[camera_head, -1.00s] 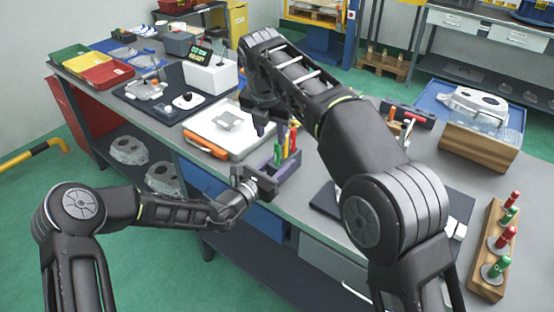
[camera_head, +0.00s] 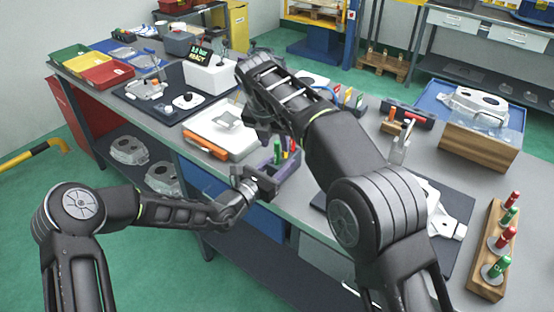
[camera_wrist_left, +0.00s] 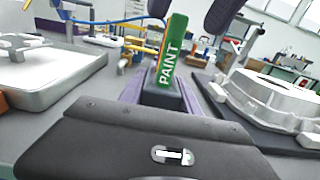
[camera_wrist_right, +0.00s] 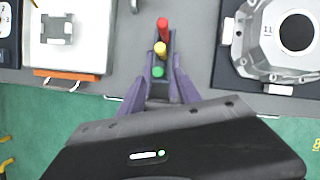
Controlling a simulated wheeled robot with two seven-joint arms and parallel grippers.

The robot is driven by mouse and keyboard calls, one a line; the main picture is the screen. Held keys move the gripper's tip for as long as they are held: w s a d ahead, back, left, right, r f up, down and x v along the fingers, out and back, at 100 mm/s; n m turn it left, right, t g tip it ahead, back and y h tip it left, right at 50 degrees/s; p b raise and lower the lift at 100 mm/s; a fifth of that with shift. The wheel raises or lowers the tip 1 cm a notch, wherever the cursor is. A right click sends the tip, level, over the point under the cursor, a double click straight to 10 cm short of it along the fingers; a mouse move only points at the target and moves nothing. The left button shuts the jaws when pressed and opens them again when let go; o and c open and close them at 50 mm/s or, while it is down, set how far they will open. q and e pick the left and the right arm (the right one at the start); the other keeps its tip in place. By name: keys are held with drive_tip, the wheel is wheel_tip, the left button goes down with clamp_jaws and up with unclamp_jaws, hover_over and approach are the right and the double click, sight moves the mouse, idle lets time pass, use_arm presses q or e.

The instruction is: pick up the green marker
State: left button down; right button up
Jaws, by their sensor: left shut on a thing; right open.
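The green marker (camera_wrist_left: 172,50), lettered PAINT, stands upright in a small dark holder (camera_wrist_left: 160,95), nearest my left gripper. In the right wrist view the green marker (camera_wrist_right: 158,72) is seen from above, in line with a yellow marker (camera_wrist_right: 160,48) and a red marker (camera_wrist_right: 163,28). My left gripper (camera_head: 266,182) is shut on the near end of the holder on the bench. My right gripper (camera_wrist_right: 160,90) is open and empty, pointing down with its purple fingers on either side of the holder's line. In the head view my right arm partly hides the markers.
A white tray with a casting (camera_wrist_right: 68,30) lies left of the holder. A large casting on a dark mat (camera_wrist_right: 285,45) lies to the right. A wooden rack (camera_head: 487,250) with red and green markers stands at the bench's right end. Bare bench lies beside the holder.

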sight(276, 148)
drive_tip(key=shift+f, duration=0.2)
drive_tip(key=shift+x, duration=2.65)
clamp_jaws()
